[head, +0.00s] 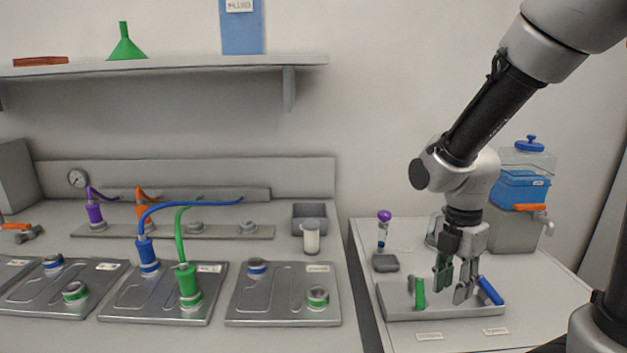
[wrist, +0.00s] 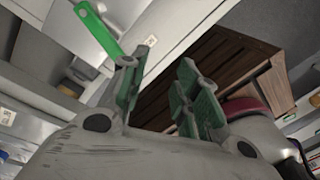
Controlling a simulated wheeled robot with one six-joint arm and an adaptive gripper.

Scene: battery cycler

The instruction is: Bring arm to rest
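My gripper (head: 455,280) hangs above the grey tray (head: 400,314) on the right-hand white table in the head view. Its fingers point down and stand apart with nothing between them. In the wrist view the two green-padded fingers (wrist: 158,95) are also apart and empty. A green-handled tool (head: 420,293) stands at the left of the tray, and a blue-handled one (head: 490,290) leans at its right. A green handle also shows in the wrist view (wrist: 97,30), beyond the left finger.
A small stand with a purple-topped tube (head: 383,230) is left of my gripper. A dispenser with a blue container (head: 522,190) and orange tap stands behind right. The left counter holds metal plates (head: 285,295) with blue and green hose connectors (head: 188,285). A shelf (head: 170,66) hangs above.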

